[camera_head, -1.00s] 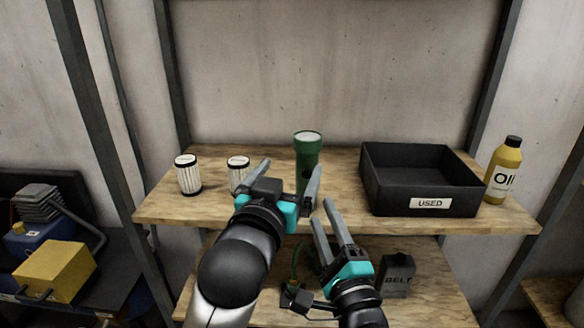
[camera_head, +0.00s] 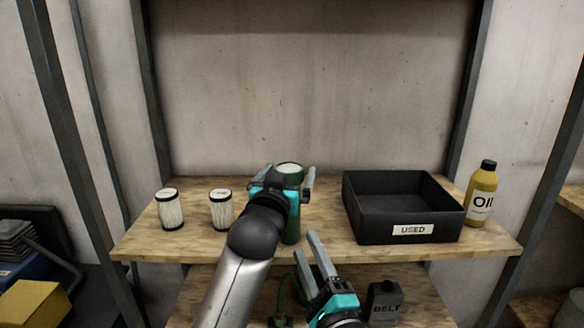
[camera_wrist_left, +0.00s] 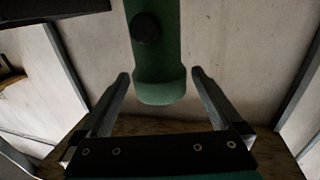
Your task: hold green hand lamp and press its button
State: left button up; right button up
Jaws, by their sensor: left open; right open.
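The green hand lamp (camera_head: 291,232) stands upright on the shelf in the head view, its pale lens on top. My left gripper (camera_head: 288,176) is in front of it and hides most of its body. In the left wrist view the lamp (camera_wrist_left: 160,55) lies between the open fingers (camera_wrist_left: 160,76), with gaps on both sides. Its round dark button (camera_wrist_left: 145,28) faces the wrist camera. My right gripper (camera_head: 306,246) is open and empty, lower and to the right, in front of the shelf edge.
Two white filters (camera_head: 169,210) (camera_head: 222,210) stand left of the lamp. A black tray labelled USED (camera_head: 366,225) is to the right, with a yellow oil bottle (camera_head: 482,195) beyond it. A dark BELT box (camera_head: 385,298) sits on the lower shelf. Metal posts flank the shelf.

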pick_arm(q)
jog(key=shift+x, duration=1.65)
jog(key=c, duration=1.5)
pick_arm(e)
grip_shut()
